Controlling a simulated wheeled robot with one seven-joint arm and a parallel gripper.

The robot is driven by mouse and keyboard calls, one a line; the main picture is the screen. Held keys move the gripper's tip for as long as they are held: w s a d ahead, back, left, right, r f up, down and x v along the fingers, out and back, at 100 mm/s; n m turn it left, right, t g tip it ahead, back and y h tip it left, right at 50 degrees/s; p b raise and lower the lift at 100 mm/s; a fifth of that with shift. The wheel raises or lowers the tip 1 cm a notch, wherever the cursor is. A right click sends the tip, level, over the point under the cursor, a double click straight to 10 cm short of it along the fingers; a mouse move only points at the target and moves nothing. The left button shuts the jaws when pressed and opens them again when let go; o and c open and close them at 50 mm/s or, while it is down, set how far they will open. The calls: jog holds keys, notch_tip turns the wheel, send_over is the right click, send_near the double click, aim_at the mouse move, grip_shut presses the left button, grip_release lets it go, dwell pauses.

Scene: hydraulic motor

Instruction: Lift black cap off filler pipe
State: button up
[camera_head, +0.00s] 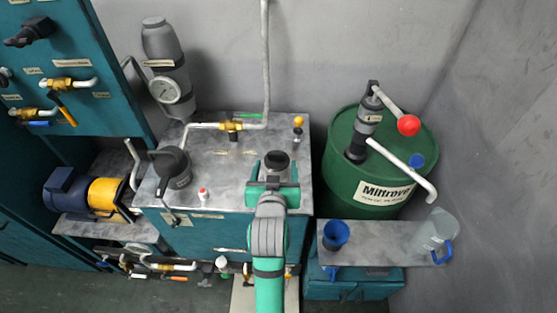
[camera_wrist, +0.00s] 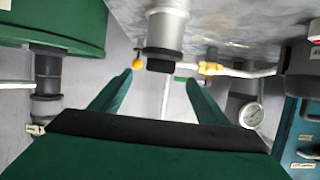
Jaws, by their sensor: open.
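The black cap (camera_head: 276,159) is on top of the short grey filler pipe (camera_wrist: 166,32), which stands on the grey tank top. In the wrist view, which is upside down, the black cap (camera_wrist: 163,65) shows at the end of the pipe, between and beyond my fingertips. My gripper (camera_head: 272,184) is over the front of the tank top, just in front of the cap. In the wrist view my gripper (camera_wrist: 156,78) is open and empty, with one green finger to each side. I cannot tell the exact gap to the cap.
A dark jug-like vessel (camera_head: 173,166) stands left on the tank. A green drum (camera_head: 374,190) with a hand pump is at the right. A side shelf (camera_head: 375,245) holds a blue cup and a clear jug.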

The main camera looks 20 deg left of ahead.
aim_at(276, 157)
jog(key=x, duration=0.2)
jog(key=shift+w+a+f, duration=0.2)
jog(key=shift+w+a, duration=0.05)
jog(key=shift+a, duration=0.05)
jog(key=shift+x, duration=2.6)
jog(key=shift+w+d, duration=0.1)
jog(key=c, duration=1.2)
jog(key=shift+d, duration=0.1)
